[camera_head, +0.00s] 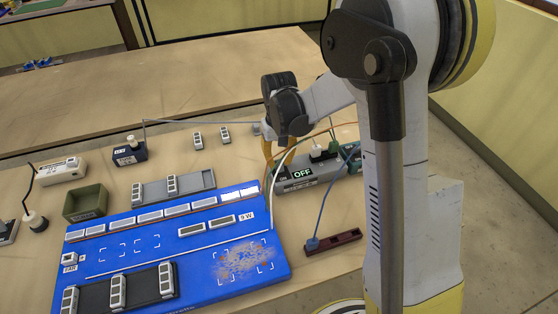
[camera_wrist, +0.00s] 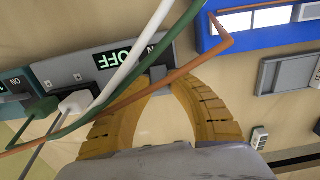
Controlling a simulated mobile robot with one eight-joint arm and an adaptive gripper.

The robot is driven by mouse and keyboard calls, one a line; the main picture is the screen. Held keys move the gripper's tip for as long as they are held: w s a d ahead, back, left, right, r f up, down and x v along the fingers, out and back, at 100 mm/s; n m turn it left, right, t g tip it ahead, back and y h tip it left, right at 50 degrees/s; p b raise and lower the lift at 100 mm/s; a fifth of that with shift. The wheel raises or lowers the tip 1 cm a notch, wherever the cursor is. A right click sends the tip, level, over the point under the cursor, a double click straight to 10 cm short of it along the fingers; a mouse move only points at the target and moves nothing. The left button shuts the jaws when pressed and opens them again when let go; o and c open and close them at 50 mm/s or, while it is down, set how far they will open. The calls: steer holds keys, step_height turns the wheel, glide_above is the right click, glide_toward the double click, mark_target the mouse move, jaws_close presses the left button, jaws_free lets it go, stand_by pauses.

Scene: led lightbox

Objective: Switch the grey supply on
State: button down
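The grey supply (camera_head: 290,186) lies to the right of the blue board, and its display (camera_head: 302,173) reads OFF. In the wrist view the grey supply (camera_wrist: 72,72) runs across the upper left, with OFF upside down on its display (camera_wrist: 115,58). A small dark grey part (camera_wrist: 158,74) sits at its right end, and I cannot tell its position. In the wrist view my gripper's yellow fingers (camera_wrist: 161,88) curve together at the tips close to that end, with nothing visibly held. Contact is unclear.
White, green and orange cables (camera_wrist: 135,72) cross between the wrist camera and the supply. The blue board (camera_head: 180,245) lies to the left, with a grey tray (camera_head: 205,180) behind it. A dark red strip (camera_head: 333,241) lies in front.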

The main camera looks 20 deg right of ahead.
steer(key=shift+s+t, duration=0.15)
steer(key=shift+t, duration=0.15)
steer(key=t, duration=0.1)
steer(key=s+t+b, duration=0.1)
steer(key=t, duration=0.1)
steer(key=shift+s, duration=0.1)
steer(key=t+b, duration=0.1)
steer(key=t, duration=0.1)
steer(key=s+t+b, duration=0.1)
steer(key=t+b, duration=0.1)
steer(key=shift+f, duration=0.2)
steer(key=shift+s+t+b, duration=0.1)
steer(key=shift+t+b, duration=0.4)
steer(key=shift+b, duration=0.35)
steer(key=shift+r, duration=0.1)
steer(key=c, duration=1.2)
jaws_free()
